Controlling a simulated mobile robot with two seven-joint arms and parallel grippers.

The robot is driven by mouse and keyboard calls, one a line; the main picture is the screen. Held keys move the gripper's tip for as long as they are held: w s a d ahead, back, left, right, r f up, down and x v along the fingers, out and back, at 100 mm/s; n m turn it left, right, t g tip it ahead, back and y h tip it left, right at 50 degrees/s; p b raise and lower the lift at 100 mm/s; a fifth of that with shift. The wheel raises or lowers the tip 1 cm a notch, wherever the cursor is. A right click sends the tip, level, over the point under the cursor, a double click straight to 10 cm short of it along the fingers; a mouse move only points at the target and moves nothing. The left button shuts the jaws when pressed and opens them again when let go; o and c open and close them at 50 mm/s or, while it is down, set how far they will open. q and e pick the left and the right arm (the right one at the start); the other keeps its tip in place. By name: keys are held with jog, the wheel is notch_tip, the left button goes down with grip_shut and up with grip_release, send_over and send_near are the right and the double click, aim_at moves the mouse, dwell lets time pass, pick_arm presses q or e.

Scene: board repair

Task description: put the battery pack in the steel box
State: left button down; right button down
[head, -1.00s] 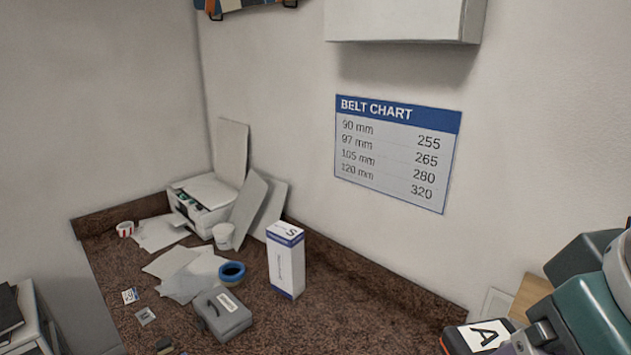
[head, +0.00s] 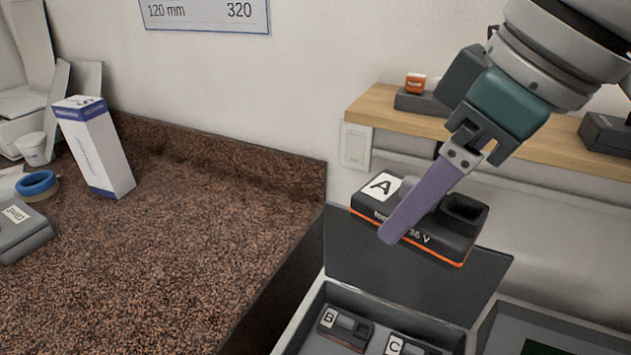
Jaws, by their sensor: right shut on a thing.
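The battery pack (head: 450,228) is black with an orange stripe, a white "A" label and partly covered "V" lettering. My right gripper (head: 412,212) is shut on it and holds it in the air, slightly tilted. One purple finger crosses its front; the other finger is hidden behind the pack. Below is an open grey box (head: 300,318), which looks like the steel box, with its dark lid (head: 345,240) raised behind. Packs labelled B (head: 345,328) and C (head: 410,346) sit inside it. The box's near part is cut off by the frame. My left gripper is not in view.
A wooden shelf (head: 400,112) with dark chargers runs along the wall behind my right arm. The brown speckled counter (head: 200,230) is clear in its middle. A white carton (head: 95,148), blue tape (head: 36,183) and grey case (head: 18,232) stand at left.

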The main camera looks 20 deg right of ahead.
jog(key=f+n+b, duration=0.1)
jog(key=f+b, duration=0.7)
jog(key=f, duration=0.4)
jog(key=w+d+f+n+b, duration=0.1)
jog(key=f+b, duration=0.8)
jog(key=f, duration=0.4)
jog(key=w+d+f+n+y+b, duration=0.1)
jog(key=f+b, duration=0.8)
jog(key=f, duration=0.4)
jog(key=shift+w+f+g, duration=0.15)
jog(key=shift+g, duration=0.15)
jog(key=shift+f, duration=0.1)
jog(key=shift+f, duration=0.35)
jog(key=shift+f, duration=0.15)
grip_release()
